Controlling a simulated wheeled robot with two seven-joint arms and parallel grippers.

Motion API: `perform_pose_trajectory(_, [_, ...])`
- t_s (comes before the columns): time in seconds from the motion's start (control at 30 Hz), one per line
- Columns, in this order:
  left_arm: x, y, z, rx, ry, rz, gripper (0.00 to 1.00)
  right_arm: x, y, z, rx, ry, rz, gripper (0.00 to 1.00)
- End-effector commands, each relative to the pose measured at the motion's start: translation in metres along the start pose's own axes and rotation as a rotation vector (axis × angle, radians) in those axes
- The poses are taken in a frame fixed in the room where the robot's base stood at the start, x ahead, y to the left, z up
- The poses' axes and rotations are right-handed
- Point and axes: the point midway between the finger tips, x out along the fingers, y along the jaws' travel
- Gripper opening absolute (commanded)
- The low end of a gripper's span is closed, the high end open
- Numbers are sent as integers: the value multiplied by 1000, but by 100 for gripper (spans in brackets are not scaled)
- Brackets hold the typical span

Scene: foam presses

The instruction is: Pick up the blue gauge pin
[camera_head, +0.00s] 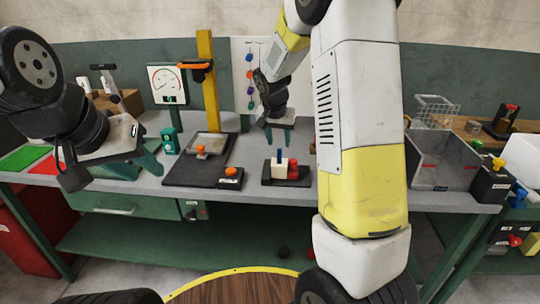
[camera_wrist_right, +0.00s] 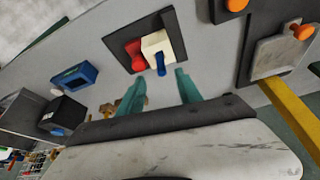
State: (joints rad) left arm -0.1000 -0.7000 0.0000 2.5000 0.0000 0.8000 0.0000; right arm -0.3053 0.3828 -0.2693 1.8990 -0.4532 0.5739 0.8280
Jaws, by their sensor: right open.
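The blue gauge pin (camera_head: 279,155) stands up at the cream block (camera_head: 279,169), which sits beside a red block (camera_head: 292,170) on a dark base (camera_head: 268,178). In the right wrist view the pin (camera_wrist_right: 160,66) sticks out from the cream block (camera_wrist_right: 157,45), towards the fingers. My right gripper (camera_head: 278,136) is open and empty, above and apart from the pin; its fingertips (camera_wrist_right: 158,82) also show in the wrist view. My left gripper (camera_head: 138,166) is at the left of the bench, its teal fingers spread and nothing visible between them.
A dark press base (camera_head: 190,176) with orange knobs and a yellow post (camera_head: 208,85) stands left of the pin's base. A grey bin (camera_head: 440,170) is at the right. My right arm hides part of the bench. A blue slotted block (camera_wrist_right: 75,77) shows in the wrist view.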

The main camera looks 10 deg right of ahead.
Motion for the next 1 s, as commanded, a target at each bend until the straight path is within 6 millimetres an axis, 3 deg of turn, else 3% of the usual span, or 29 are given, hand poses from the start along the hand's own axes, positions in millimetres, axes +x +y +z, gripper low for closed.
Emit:
perform_pose_trajectory(0.43, [0,0,0,0,0,0,36,60,-2,-3,-2,-3,1,42])
perform_pose_trajectory(0.77, [0,0,0,0,0,0,36,69,-2,-4,-1,0,-2,42])
perform_pose_trajectory(0.83, [0,0,0,0,0,0,36,69,-2,-4,-1,0,-2,34])
perform_pose_trajectory(1.0, [0,0,0,0,0,0,36,68,-2,-4,-1,0,-2,0])
